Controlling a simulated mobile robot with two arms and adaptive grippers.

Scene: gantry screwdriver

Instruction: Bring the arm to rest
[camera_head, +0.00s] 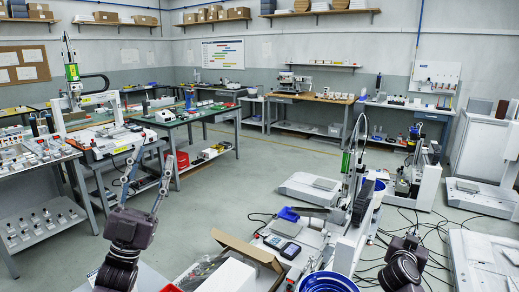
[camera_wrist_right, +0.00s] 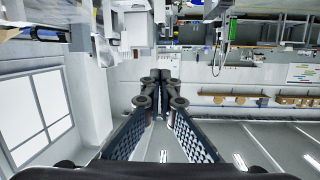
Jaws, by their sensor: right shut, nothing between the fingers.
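My left gripper (camera_head: 150,155) stands upright in the lower left of the head view. Its two long fingers spread apart with nothing between them. My right arm shows at the bottom right of the head view, where its dark wrist (camera_head: 404,264) is near the screwdriver gantry's base; its fingertips are hard to make out there. In the right wrist view my right gripper (camera_wrist_right: 160,76) has its fingertips together, with nothing held. A gantry screwdriver with a green body (camera_head: 346,163) stands upright right of centre, apart from my left gripper.
A blue bowl (camera_head: 327,283) and an open cardboard box (camera_head: 247,250) are at the bottom centre. Another green-bodied screwdriver gantry (camera_head: 72,73) stands on the left bench. Cables lie on the floor around my right wrist. The grey floor (camera_head: 245,185) in the middle is clear.

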